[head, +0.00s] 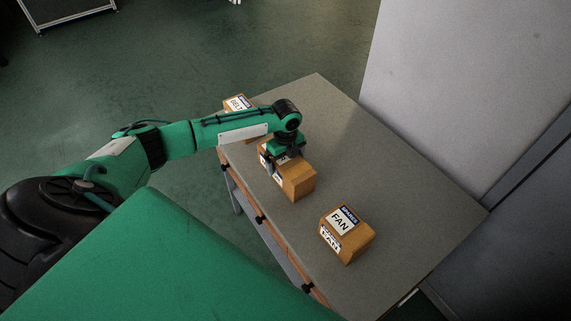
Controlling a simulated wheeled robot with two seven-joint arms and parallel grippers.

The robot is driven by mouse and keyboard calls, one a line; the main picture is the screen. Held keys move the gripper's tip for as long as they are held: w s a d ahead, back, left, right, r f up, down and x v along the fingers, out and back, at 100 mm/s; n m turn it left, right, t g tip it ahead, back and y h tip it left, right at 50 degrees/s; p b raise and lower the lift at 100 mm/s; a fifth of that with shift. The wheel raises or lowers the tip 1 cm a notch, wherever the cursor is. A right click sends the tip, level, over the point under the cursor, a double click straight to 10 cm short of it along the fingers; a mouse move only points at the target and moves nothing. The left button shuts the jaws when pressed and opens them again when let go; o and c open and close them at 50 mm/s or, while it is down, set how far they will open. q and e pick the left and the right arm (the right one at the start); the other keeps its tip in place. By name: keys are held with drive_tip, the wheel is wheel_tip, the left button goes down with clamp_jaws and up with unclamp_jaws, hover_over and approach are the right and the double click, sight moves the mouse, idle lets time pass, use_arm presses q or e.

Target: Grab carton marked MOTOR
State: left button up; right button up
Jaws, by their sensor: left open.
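A brown carton (299,182) sits in the middle of a row of cartons on the grey table, partly covered by my left gripper. Its label is mostly hidden, so I cannot read its word. My left gripper (283,160) is open and points down right over this carton's top, its fingers at the carton. I cannot tell whether they touch it. A carton marked FAN (358,246) stands nearer, to the right. A carton marked BELT (233,105) stands at the far left corner, partly behind my left arm. My right gripper is not in view.
The table (400,200) is bare on its right side and between the middle carton and FAN. A tall light grey panel (470,80) rises close along the table's right edge. Green floor lies open at the left. A dark wheeled unit (65,10) stands at the far left.

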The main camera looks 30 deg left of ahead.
use_arm(q)
drive_tip(key=shift+f, duration=0.5)
drive_tip(key=shift+c, duration=0.2)
drive_tip(key=c, duration=1.8)
drive_tip(key=shift+w+r, duration=0.15)
drive_tip(key=shift+c, duration=0.7)
drive_tip(key=shift+r, duration=0.1)
